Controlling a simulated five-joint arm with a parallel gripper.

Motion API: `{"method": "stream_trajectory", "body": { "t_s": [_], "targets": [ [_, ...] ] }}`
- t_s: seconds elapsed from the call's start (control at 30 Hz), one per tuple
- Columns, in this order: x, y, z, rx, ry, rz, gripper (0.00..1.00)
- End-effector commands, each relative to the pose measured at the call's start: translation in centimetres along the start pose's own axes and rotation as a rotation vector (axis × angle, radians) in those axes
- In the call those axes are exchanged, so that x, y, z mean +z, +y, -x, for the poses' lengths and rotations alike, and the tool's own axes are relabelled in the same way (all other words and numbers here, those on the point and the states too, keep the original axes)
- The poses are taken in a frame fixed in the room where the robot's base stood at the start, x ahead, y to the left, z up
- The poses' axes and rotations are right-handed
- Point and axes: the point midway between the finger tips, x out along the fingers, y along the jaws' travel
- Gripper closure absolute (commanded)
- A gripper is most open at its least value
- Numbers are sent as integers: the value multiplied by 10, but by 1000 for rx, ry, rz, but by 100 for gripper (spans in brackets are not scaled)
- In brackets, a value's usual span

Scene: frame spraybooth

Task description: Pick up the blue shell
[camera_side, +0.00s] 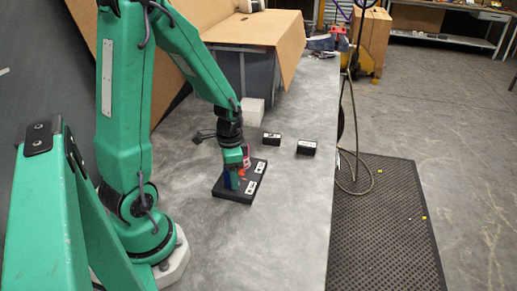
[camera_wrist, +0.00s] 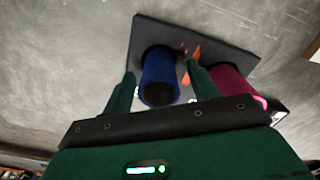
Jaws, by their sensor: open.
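The blue shell (camera_wrist: 160,78) is a dark blue cylinder with a black end, standing on a black base plate (camera_wrist: 225,36). In the wrist view my gripper (camera_wrist: 162,82) is open, with one green finger on each side of the blue shell. I cannot tell whether either finger touches it. In the side view the blue shell (camera_side: 231,179) shows as a narrow blue strip at my gripper (camera_side: 236,172), over the black plate (camera_side: 222,194). Part of the shell is hidden there by my gripper.
A dark red cylinder (camera_wrist: 232,84) and an orange piece (camera_wrist: 195,52) stand close beside the right finger. The grey table (camera_side: 290,215) is clear to the front right.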

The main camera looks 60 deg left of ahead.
Motion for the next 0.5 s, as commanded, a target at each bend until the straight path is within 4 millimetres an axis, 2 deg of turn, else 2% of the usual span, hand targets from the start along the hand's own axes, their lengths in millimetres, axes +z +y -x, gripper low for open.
{"method": "stream_trajectory", "body": {
  "t_s": [0.27, 0.37, 0.5],
  "targets": [
    [0, 0, 0, 0, 0, 0, 41],
    [0, 0, 0, 0, 1, 0, 56],
    [0, 0, 0, -1, 1, 0, 84]
  ]
}}
